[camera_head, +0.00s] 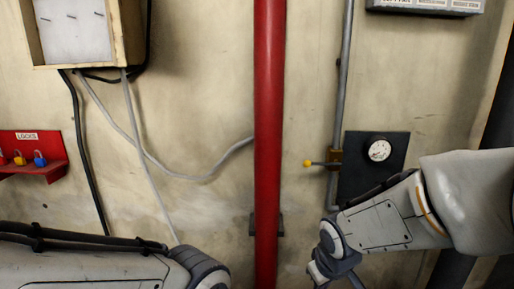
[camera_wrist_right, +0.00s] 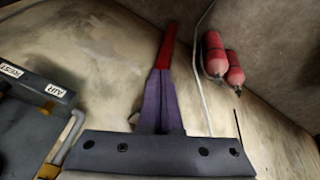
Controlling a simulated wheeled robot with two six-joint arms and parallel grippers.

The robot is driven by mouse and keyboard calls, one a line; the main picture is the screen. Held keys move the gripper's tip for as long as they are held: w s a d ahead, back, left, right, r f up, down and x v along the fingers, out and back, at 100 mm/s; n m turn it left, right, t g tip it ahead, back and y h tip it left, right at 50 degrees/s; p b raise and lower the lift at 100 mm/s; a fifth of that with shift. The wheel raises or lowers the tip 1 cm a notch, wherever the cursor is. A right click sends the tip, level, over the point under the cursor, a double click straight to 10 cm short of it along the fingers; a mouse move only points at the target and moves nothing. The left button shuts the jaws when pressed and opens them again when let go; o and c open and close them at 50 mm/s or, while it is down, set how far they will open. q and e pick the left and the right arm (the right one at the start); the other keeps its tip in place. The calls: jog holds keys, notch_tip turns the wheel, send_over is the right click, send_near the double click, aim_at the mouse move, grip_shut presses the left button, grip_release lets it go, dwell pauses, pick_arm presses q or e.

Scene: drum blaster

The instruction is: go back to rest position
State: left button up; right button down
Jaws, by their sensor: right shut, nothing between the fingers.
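My right arm comes in from the right in the head view, bent at the wrist. Its gripper (camera_head: 318,272) is partly cut off by the bottom edge, in front of the wall. In the right wrist view the purple-grey fingers (camera_wrist_right: 161,78) are together and empty. A red length (camera_wrist_right: 169,45) shows just beyond their tips; I cannot tell whether they touch it. My left arm lies across the lower left of the head view, and its gripper is out of view.
A red vertical pipe (camera_head: 268,120) stands between the arms. A gauge panel (camera_head: 362,160) with a yellow-tipped lever (camera_head: 309,163) is behind my right arm. A red lock shelf (camera_head: 50,170) is left. Two red cylinders (camera_wrist_right: 214,55) hang in the wrist view, opposite a labelled grey box (camera_wrist_right: 38,88).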

jog(key=s+d+f+m+g, duration=0.1)
jog(key=s+d+f+m, duration=0.3)
jog(key=s, duration=0.1)
jog(key=s+a+r+n+g, duration=0.1)
jog(key=s+a+r+n, duration=0.1)
jog(key=s+a, duration=0.4)
jog(key=s+a+r+n+g+y, duration=0.1)
jog(key=s+a+r+n, duration=0.2)
jog(key=s+a, duration=0.4)
jog(key=shift+s+r+n+g, duration=0.3)
jog(key=shift+r+n+g, duration=0.1)
jog(key=shift+n, duration=0.5)
jog(key=shift+a, duration=0.1)
